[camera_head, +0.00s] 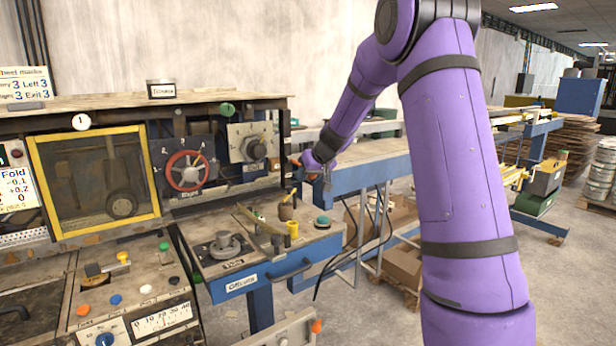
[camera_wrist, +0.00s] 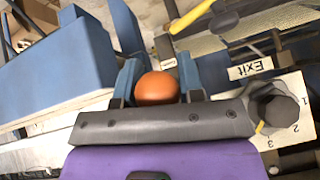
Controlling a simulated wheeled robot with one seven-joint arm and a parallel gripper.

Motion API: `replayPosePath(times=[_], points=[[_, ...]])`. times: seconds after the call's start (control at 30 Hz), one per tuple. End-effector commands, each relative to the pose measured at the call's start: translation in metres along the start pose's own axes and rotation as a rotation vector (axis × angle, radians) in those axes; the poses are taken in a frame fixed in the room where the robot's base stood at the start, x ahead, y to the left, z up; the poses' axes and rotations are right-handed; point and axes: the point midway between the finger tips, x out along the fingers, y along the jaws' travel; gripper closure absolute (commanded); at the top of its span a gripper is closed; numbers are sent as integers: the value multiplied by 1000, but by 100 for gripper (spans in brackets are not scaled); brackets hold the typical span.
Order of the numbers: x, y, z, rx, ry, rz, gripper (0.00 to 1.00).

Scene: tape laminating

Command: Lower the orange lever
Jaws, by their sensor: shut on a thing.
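The orange lever's round knob (camera_wrist: 156,88) sits between the two blue-grey fingers of my gripper (camera_wrist: 158,82) in the wrist view. The fingers are shut on it from either side. In the head view my gripper (camera_head: 312,167) is at the right end of the machine's upper panel, beside the grey dial. A bit of the orange knob (camera_head: 296,162) shows just left of the gripper. The lever's shaft is mostly hidden by my gripper in both views.
A grey dial (camera_wrist: 274,103) with a numbered plate and an "Exit" label (camera_wrist: 250,67) are close right of my gripper. A red handwheel (camera_head: 188,171) is left along the panel. A blue bench (camera_head: 365,172) stands behind my gripper. Another orange knob (camera_head: 316,326) is low in front.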

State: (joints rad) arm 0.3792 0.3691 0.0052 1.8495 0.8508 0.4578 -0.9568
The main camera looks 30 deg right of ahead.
Motion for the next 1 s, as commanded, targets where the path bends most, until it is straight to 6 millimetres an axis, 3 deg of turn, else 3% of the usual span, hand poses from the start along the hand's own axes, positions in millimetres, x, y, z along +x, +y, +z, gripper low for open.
replayPosePath(times=[0.6, 0.63, 0.7, 1.0], points=[[-2, 0, -5, -2, 10, 3, 100], [-2, 0, -5, -2, 10, 2, 58], [-2, 0, -4, -2, 9, 2, 44], [-2, 0, -2, -1, 5, 1, 44]])
